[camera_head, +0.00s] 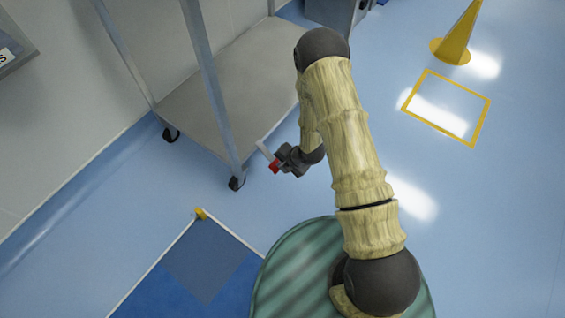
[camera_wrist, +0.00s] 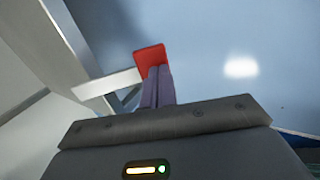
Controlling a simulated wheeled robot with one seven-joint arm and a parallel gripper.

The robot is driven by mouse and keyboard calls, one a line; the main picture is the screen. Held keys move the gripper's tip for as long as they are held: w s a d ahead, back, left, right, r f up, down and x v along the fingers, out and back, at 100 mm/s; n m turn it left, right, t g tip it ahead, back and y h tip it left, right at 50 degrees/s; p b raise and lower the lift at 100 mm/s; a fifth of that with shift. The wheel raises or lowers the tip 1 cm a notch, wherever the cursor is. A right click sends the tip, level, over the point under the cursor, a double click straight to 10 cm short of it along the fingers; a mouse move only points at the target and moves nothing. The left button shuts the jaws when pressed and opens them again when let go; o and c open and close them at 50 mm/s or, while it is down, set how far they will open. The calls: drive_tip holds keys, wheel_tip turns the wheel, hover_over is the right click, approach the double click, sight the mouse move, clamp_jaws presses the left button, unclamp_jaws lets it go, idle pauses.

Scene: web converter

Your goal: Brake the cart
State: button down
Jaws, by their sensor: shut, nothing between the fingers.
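The cart stands against the wall at the upper left of the head view, with a grey lower shelf (camera_head: 235,85), metal posts (camera_head: 207,80) and dark casters (camera_head: 236,183). A pale lever (camera_head: 265,148) with a red end (camera_head: 275,167) shows beside its near right side. In the wrist view the pale lever (camera_wrist: 105,83) runs from the left to the red end (camera_wrist: 150,57). My gripper (camera_head: 281,160) is shut and empty, right at the red end. Its fingertips (camera_wrist: 158,72) overlap the red end's lower edge in the wrist view; I cannot tell whether they touch.
A yellow cone (camera_head: 457,38) stands at the upper right, near a yellow floor square (camera_head: 447,103). A dark blue floor area (camera_head: 205,262) with white edges and a yellow corner piece (camera_head: 201,214) lies at the lower left. The blue floor on the right is mostly clear.

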drive_tip(key=shift+f, duration=0.15)
drive_tip(key=s+d+f+p+v, duration=0.1)
drive_tip(key=d+p+v, duration=0.1)
drive_tip(key=p+v, duration=0.6)
drive_tip(key=v, duration=0.5)
drive_tip(key=shift+s+d+r, duration=0.2)
drive_tip(key=shift+s, duration=0.1)
